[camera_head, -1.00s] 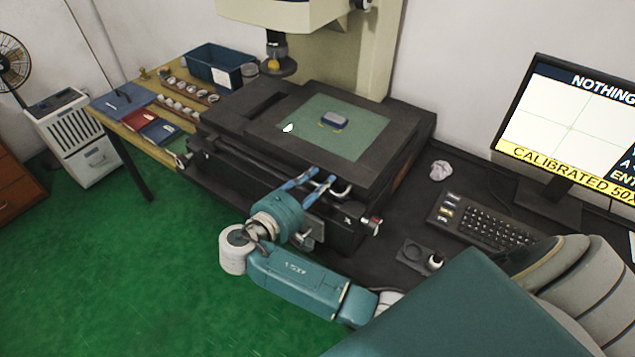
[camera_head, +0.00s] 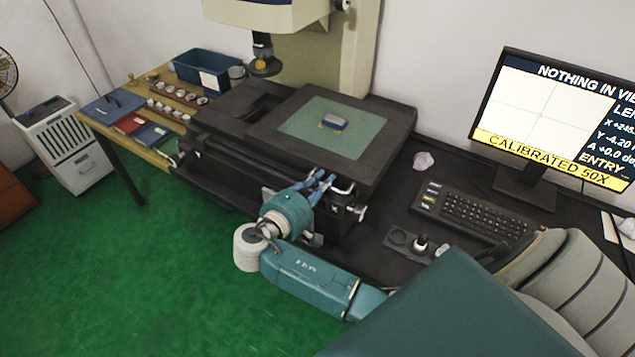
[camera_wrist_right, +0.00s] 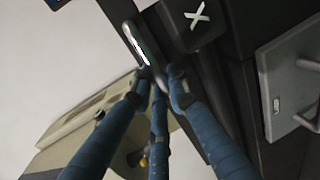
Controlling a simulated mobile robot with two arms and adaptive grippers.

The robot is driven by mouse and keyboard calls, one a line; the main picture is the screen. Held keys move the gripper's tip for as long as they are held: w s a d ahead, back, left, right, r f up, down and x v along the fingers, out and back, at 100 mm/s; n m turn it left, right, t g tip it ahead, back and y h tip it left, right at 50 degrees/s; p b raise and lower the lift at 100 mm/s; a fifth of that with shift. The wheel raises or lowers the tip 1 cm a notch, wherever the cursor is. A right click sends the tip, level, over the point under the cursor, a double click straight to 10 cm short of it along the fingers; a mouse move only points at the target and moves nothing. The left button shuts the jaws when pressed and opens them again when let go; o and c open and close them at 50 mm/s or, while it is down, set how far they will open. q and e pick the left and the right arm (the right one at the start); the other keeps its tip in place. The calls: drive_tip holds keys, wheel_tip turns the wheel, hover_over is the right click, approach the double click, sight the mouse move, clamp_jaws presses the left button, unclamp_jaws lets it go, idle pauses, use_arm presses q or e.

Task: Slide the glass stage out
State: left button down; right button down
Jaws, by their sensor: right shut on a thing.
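The glass stage (camera_head: 300,127) is a greenish pane set in a black frame, below the measuring column. A small blue-grey block (camera_head: 334,122) rests on the glass. My right gripper (camera_head: 326,181), with blue fingers, is at the front right edge of the stage, by a pale metal handle (camera_head: 343,188). In the right wrist view the handle (camera_wrist_right: 138,44) is a shiny bar at the fingertips (camera_wrist_right: 160,72), and the gripper is shut on it. The exact finger contact is partly hidden. My left gripper is not in view.
The lens head (camera_head: 264,62) hangs over the stage's back left. A blue bin (camera_head: 190,66) and small trays stand on the wooden bench at left. The keyboard (camera_head: 475,215), crumpled paper (camera_head: 424,161) and monitor (camera_head: 548,120) are at right. The green floor in front is open.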

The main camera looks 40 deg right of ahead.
drive_tip(key=c, duration=1.8)
unclamp_jaws()
drive_tip(key=shift+w+d+f, duration=0.1)
drive_tip(key=shift+c, duration=0.2)
drive_tip(key=shift+o, duration=0.5)
drive_tip(key=shift+w+d, duration=0.1)
drive_tip(key=shift+a, duration=0.4)
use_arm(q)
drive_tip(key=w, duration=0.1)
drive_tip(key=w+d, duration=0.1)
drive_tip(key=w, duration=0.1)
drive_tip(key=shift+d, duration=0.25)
use_arm(e)
drive_tip(key=v, duration=1.1)
drive_tip(key=shift+s, duration=0.25)
